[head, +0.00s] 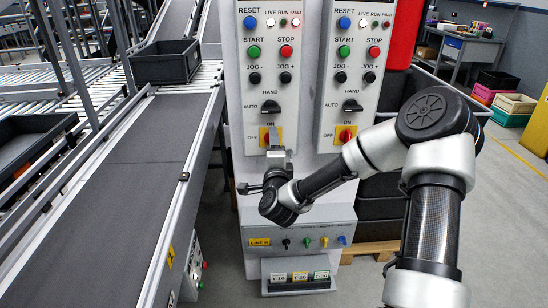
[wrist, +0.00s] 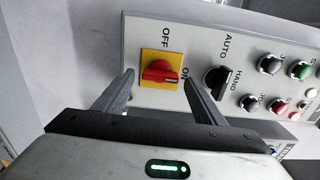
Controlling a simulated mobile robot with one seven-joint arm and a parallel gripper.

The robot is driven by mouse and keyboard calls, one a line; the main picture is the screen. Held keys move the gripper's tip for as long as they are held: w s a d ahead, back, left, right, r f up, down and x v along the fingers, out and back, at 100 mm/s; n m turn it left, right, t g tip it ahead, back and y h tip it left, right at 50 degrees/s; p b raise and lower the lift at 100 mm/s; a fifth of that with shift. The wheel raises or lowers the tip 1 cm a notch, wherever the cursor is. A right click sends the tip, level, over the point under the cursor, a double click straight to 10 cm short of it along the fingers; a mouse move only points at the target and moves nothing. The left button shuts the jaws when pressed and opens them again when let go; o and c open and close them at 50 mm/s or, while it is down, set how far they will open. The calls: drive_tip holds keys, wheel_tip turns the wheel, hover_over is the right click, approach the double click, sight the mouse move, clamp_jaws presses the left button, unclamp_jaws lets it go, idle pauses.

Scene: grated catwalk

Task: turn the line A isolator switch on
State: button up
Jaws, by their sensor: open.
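The isolator switch is a red knob (wrist: 162,74) on a yellow plate (wrist: 147,55) on the left grey panel (head: 262,95). In the wrist view, OFF stands above the plate and ON at its right. The knob's bar seems to lie across the picture, toward ON, but its exact setting is unclear. My gripper (head: 270,160) is open in front of this switch, with one finger on each side of the knob in the wrist view (wrist: 159,76). Contact cannot be told. In the head view my gripper hides most of the knob. A line name beside this switch is not legible.
A second panel (head: 354,95) on the right carries a like red switch (head: 345,134). An AUTO/HAND selector (wrist: 218,80) and push buttons sit close by. A lower box (head: 300,236) has small coloured knobs. A conveyor (head: 130,190) runs along the left.

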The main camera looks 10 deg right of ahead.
drive_tip(key=s+a+p, duration=0.2)
drive_tip(key=s+p, duration=0.8)
drive_tip(key=s, duration=0.7)
drive_tip(key=shift+a, duration=0.1)
